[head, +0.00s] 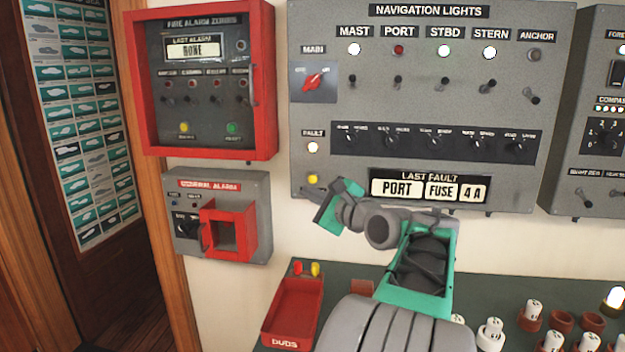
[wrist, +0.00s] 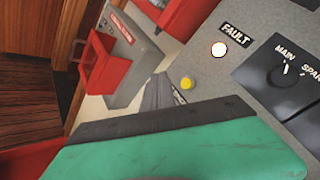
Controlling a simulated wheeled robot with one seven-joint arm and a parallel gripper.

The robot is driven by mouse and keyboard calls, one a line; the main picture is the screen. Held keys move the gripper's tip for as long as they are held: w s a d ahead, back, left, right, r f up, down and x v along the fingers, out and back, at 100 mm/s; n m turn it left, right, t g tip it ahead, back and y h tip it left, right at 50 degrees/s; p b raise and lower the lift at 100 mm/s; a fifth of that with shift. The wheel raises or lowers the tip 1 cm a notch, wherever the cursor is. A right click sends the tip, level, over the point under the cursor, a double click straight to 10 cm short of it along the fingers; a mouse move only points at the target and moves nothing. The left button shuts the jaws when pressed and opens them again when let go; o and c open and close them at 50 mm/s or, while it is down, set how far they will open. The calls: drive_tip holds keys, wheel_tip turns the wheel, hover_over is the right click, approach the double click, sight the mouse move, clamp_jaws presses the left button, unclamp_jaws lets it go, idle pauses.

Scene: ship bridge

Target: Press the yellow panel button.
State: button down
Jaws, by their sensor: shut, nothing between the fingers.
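The yellow panel button (head: 313,179) is a small round button at the lower left of the grey navigation lights panel, below the lit fault lamp (head: 313,147). In the wrist view the yellow button (wrist: 187,83) shows just beyond the far edge of my green gripper. My gripper (head: 340,203) is in front of the panel's lower left corner, just right of and below the button in the head view. Its jaws look shut and empty; its green body fills the lower wrist view (wrist: 165,115). I cannot tell whether it touches the panel.
A fire alarm panel (head: 262,120) in a red frame and a general alarm box (head: 262,190) with a red guard are on the left. A red tray (head: 292,312) marked DUDS and several fuses stand on the desk below. Navigation switches lie right of the button.

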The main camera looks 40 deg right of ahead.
sight(313, 179)
drive_tip(key=shift+w+d+p, duration=0.65)
drive_tip(key=shift+w+d, duration=0.15)
drive_tip(key=shift+d, duration=0.2)
drive_tip(key=shift+w+d+p, duration=0.6)
drive_tip(key=shift+w+d, duration=0.15)
drive_tip(key=shift+d, duration=0.25)
drive_tip(key=shift+r, duration=0.1)
idle(0.4)
drive_tip(key=shift+w+d+p, duration=0.3)
drive_tip(key=shift+d+p, duration=0.05)
drive_tip(key=shift+p, duration=0.3)
drive_tip(key=shift+w+d+p, duration=0.25)
drive_tip(key=shift+d+p, duration=0.1)
drive_tip(key=shift+p, duration=0.15)
drive_tip(key=shift+a, duration=0.1)
idle(0.5)
drive_tip(key=shift+s+a, duration=0.5)
drive_tip(key=shift+a, duration=0.1)
